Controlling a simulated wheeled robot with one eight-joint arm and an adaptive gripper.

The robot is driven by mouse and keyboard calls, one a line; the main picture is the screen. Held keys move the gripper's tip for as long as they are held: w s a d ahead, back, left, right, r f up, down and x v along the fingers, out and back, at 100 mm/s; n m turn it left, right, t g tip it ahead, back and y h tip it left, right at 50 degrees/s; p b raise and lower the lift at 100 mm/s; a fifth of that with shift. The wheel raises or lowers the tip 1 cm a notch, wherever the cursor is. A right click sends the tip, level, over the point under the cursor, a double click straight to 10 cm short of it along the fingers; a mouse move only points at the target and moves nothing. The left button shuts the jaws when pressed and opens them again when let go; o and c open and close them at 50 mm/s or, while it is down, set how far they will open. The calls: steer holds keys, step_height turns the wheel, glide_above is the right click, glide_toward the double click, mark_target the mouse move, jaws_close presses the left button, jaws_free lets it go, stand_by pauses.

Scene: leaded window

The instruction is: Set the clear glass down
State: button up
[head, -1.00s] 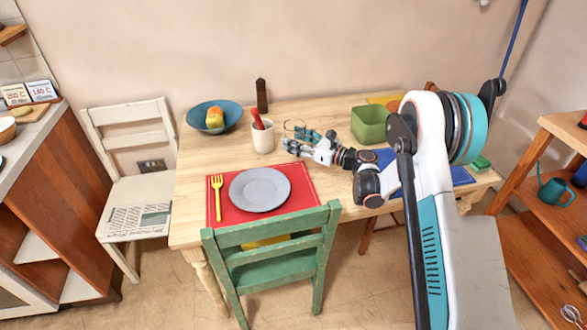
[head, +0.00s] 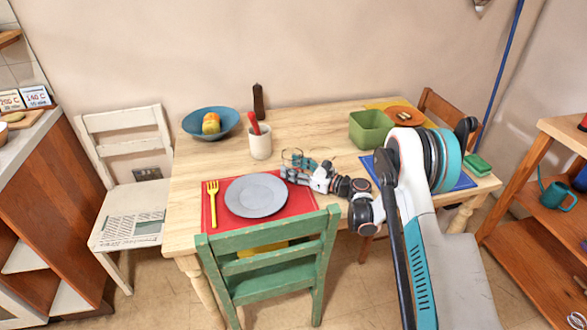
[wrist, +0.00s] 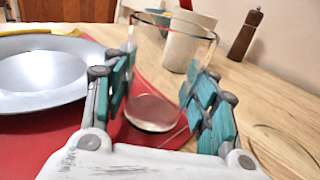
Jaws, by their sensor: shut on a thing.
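The clear glass (wrist: 150,112) stands roughly upright between the teal finger pads of my gripper (wrist: 164,105) in the wrist view. My gripper is shut on it. In the head view the glass (head: 290,156) shows only as a faint rim behind my gripper (head: 296,169). It is at the far right corner of the red placemat (head: 296,205), right of the grey plate (head: 257,196). I cannot tell whether its base touches the surface.
A white cup (head: 260,146) with a red-handled item stands just behind the glass. A blue bowl (head: 211,123), a pepper mill (head: 258,101) and a green bin (head: 370,129) are farther away. A green chair (head: 272,266) stands at the near edge. Bare wood lies between cup and bin.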

steer(key=o, duration=1.3)
steer(key=shift+f, duration=0.1)
